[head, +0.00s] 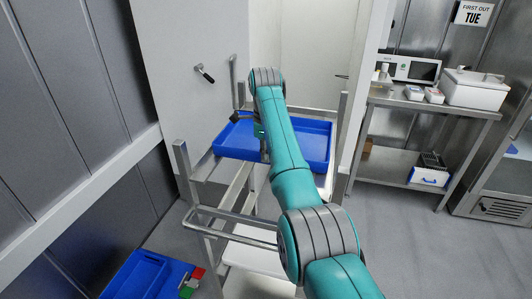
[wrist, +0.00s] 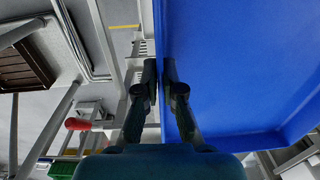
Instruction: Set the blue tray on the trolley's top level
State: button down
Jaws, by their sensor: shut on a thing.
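The blue tray (head: 313,150) is at the trolley's top level, between its upright posts, and looks roughly level. I cannot tell whether it rests on the trolley or hangs just above it. The steel trolley (head: 184,165) stands in the middle of the head view. My gripper (head: 262,131) is at the tray, partly hidden by my arm. In the wrist view my gripper (wrist: 160,88) has its two fingers close together at the rim of the tray (wrist: 235,60), shut on its wall. The tray's interior fills the right of that view and looks empty.
Another blue tray (head: 137,277) lies low at the bottom left, beside small red, green and white items (head: 192,280). A steel table (head: 430,107) with appliances stands at the right. A wall with a hook (head: 204,73) is close behind the trolley's left side. Floor at right is clear.

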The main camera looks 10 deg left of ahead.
jog(key=shift+f, duration=0.1)
jog(key=c, duration=1.2)
grip_release()
jog(key=shift+c, duration=0.2)
jog(key=shift+f, duration=0.1)
notch_tip(320, 180, up, 16)
jog(key=shift+s, duration=0.1)
